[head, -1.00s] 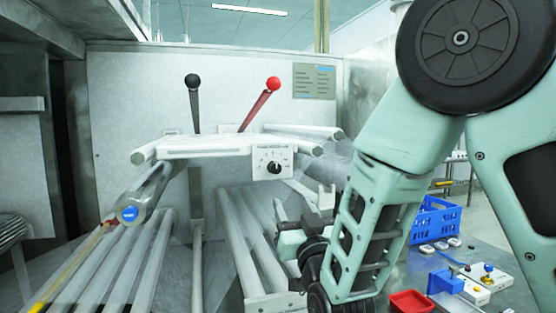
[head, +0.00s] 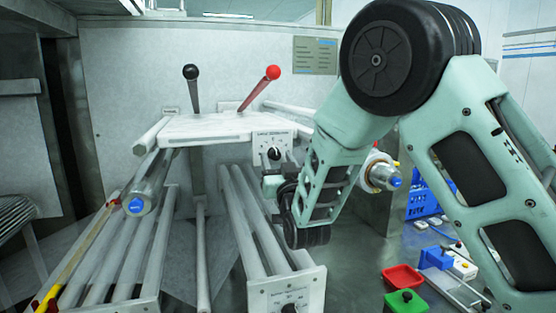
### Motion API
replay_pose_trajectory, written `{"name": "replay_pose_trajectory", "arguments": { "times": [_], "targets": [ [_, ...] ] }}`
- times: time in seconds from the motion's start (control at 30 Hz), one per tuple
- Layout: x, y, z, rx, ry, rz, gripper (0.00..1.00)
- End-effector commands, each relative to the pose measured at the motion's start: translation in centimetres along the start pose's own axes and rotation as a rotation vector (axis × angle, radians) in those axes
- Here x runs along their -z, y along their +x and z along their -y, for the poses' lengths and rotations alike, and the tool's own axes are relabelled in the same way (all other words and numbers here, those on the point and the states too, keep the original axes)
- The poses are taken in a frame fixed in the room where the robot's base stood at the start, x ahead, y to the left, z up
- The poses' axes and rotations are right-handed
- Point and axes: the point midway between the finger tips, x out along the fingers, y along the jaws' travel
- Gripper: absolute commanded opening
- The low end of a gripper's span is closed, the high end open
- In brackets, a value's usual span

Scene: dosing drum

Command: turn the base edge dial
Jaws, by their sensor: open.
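The base edge dial (head: 290,308) is a black knob on the white plate (head: 312,283) at the front end of the low rollers. The frame's bottom edge cuts it off, so its pointer cannot be read. A second black dial (head: 274,153) sits on the upper white panel, which has a printed scale. My gripper (head: 284,166) is open, above the base edge dial and in front of or just below the upper dial. It appears empty. My arm partly hides its fingers, and I cannot tell whether they touch the upper panel.
A black-knobbed lever (head: 191,72) and a red-knobbed lever (head: 273,73) rise behind the upper panel. A blue-capped roller end (head: 136,205) juts out at left. A red bin (head: 403,277), a green bin (head: 406,302) and a blue crate (head: 424,200) are at right.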

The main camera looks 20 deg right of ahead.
Motion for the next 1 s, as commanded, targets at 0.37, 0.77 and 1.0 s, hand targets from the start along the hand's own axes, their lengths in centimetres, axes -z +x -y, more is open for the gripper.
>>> {"name": "replay_pose_trajectory", "arguments": {
  "times": [0.37, 0.77, 1.0],
  "targets": [
    [-0.02, -0.04, 0.00, -0.001, 0.001, 0.000, 0.05],
    [-0.57, -0.28, 0.11, -0.072, 0.172, -0.006, 0.05],
    [-0.49, -0.25, 0.26, -0.133, 0.322, -0.006, 0.05]
  ]
}}
